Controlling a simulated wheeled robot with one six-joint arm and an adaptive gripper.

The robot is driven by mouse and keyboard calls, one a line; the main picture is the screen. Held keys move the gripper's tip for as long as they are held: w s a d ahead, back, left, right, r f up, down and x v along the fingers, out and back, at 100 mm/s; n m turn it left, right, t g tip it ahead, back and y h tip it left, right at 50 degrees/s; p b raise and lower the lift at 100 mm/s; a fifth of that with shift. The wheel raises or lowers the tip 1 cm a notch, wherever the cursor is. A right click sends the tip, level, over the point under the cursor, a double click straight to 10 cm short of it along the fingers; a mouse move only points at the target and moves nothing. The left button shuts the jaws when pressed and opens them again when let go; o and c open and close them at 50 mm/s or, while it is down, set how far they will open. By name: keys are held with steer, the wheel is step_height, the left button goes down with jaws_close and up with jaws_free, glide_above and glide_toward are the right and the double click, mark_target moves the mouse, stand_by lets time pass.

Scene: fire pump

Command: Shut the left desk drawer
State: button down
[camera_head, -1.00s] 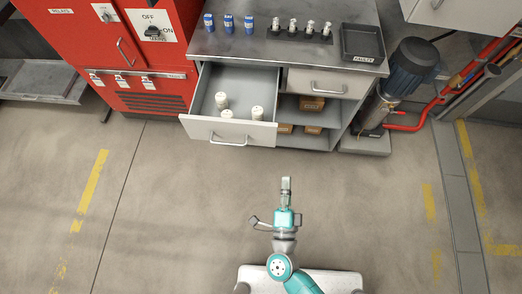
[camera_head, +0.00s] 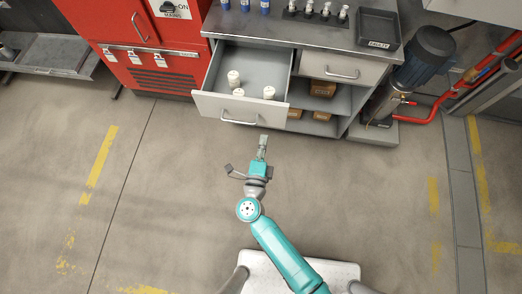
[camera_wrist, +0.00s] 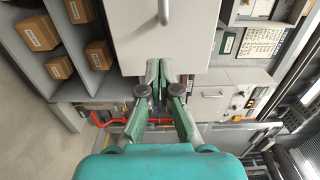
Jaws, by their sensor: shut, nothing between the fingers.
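The left desk drawer (camera_head: 238,108) is pulled out from the desk, its white front facing me with a bar handle (camera_head: 239,121). Several white cylinders (camera_head: 234,78) stand inside it. My gripper (camera_head: 263,138) is shut and empty, in front of the drawer and near the right end of its front panel in the head view. In the wrist view my gripper (camera_wrist: 160,66) points at a large pale panel (camera_wrist: 190,35) with a bar handle, which appears to be the drawer front. I cannot tell whether the fingertips touch it.
The right drawer (camera_head: 336,69) is shut, above open shelves with brown boxes (camera_head: 322,115). The desk top holds blue cans and a dark tray (camera_head: 378,28). A red cabinet (camera_head: 140,60) stands left and a pump (camera_head: 425,58) right. The floor in front is clear.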

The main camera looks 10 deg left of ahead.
mark_target(268, 117)
steer(key=w, duration=0.7)
steer(key=shift+d, duration=0.2)
steer(key=shift+w, duration=0.1)
